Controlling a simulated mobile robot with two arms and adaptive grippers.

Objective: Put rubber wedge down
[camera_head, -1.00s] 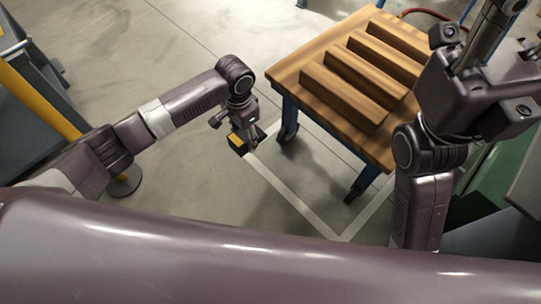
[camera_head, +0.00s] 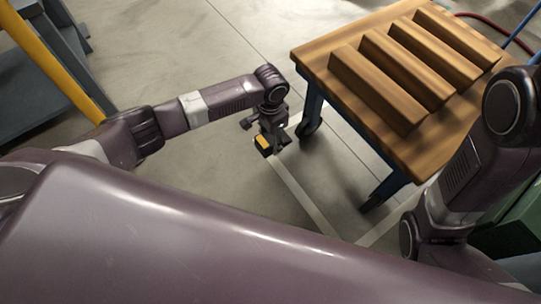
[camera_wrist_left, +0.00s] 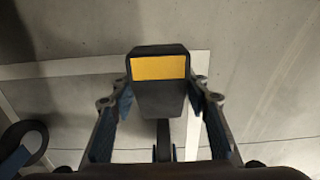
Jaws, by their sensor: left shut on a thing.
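The rubber wedge (camera_head: 264,144) is a black block with a yellow face. My left gripper (camera_head: 271,138) is shut on it and holds it over the floor, left of the wooden table. In the left wrist view the rubber wedge (camera_wrist_left: 159,88) sits between the two fingers of the left gripper (camera_wrist_left: 160,100), with its yellow face at the upper end. How high it is above the floor is hard to tell. My right arm is at the right edge of the head view, and its gripper does not show.
A wooden-topped table (camera_head: 312,58) with blue legs carries several long wooden blocks (camera_head: 376,88). A caster wheel (camera_wrist_left: 24,141) is at the left wrist view's lower left. A pale line (camera_head: 301,195) marks the concrete floor. A grey unit with a yellow post (camera_head: 48,55) stands at left.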

